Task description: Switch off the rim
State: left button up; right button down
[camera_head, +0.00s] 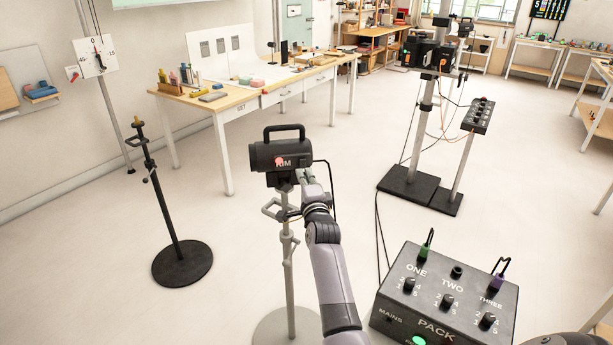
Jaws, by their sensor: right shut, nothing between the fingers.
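The rim lamp (268,155) is a black cylinder with a top handle and white lettering on its side, partly covered. It stands on a grey stand (289,270). A round pink-red spot (279,160) shows on its side by the lettering. My right gripper (304,176) is shut and empty, at the lamp's lower right side; I cannot tell whether it touches. The black power pack (440,295) at the lower right has knobs under ONE, TWO and THREE. A green plug sits at ONE and a purple plug at THREE; TWO has none. A green light (418,340) glows near MAINS. My left gripper is not in view.
A black stand (178,262) is at the left. A workbench (240,104) with small items is behind. Another stand with black equipment (426,55) and a button panel (478,115) is at the back right. Cables hang near the pack. The middle floor is clear.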

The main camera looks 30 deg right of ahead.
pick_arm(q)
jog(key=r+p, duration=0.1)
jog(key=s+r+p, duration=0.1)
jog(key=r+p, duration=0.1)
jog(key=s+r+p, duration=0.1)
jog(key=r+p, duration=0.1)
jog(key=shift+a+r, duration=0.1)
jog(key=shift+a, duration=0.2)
pick_arm(e)
jog(key=v, duration=1.1)
jog(key=shift+s, duration=0.2)
jog(key=shift+a+f, duration=0.1)
